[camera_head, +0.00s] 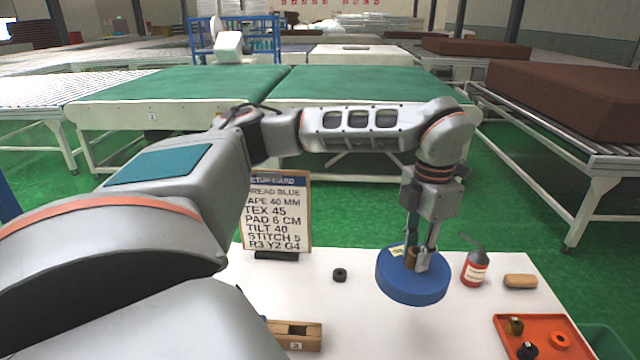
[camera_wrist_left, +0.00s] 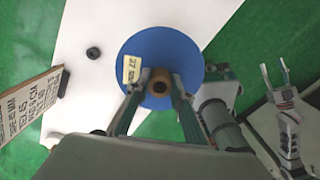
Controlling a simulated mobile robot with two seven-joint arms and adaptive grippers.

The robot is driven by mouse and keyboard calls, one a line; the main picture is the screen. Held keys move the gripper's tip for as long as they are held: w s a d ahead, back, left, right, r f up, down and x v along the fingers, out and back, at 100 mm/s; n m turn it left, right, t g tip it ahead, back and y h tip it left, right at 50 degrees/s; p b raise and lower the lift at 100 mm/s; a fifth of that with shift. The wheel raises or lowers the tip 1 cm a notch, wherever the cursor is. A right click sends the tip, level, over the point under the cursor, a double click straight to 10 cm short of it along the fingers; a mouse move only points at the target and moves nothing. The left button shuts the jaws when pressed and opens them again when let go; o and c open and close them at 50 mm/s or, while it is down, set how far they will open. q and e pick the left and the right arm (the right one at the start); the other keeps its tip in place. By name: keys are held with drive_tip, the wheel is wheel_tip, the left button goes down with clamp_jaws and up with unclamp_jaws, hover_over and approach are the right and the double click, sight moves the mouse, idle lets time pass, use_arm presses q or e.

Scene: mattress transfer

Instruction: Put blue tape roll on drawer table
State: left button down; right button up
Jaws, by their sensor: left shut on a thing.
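The blue tape roll (camera_head: 400,289) is a flat blue disc with a brown core and a pale yellow label. It is over the right part of the white table (camera_head: 350,320) and appears raised above it. My left gripper (camera_head: 418,262) points down and is shut on the roll at its core. The left wrist view shows the roll (camera_wrist_left: 155,45) flat-on, with both fingers at the brown core. My right gripper (camera_wrist_left: 278,75) shows at the right of that view, open and empty. No drawer can be clearly made out in these views.
A setup card (camera_head: 277,215) stands at the far edge. A black ring (camera_head: 340,275), red bottle (camera_head: 475,270), tan block (camera_head: 520,281), orange tray (camera_head: 560,350) and wooden box (camera_head: 300,342) are on the table. A green bin (camera_head: 605,342) is right. Green-topped tables (camera_head: 370,85) stand behind.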

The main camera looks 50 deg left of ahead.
use_arm(q)
wheel_tip(320, 180, down, 19)
drive_tip(key=shift+w+a+f, duration=0.1)
drive_tip(key=shift+f, duration=0.35)
use_arm(e)
drive_tip(key=shift+s+f, duration=0.25)
drive_tip(key=shift+f, duration=0.25)
use_arm(q)
drive_tip(key=shift+f, duration=0.15)
drive_tip(key=c, duration=1.8)
unclamp_jaws()
drive_tip(key=shift+o, duration=0.2)
use_arm(e)
drive_tip(key=shift+r, duration=0.1)
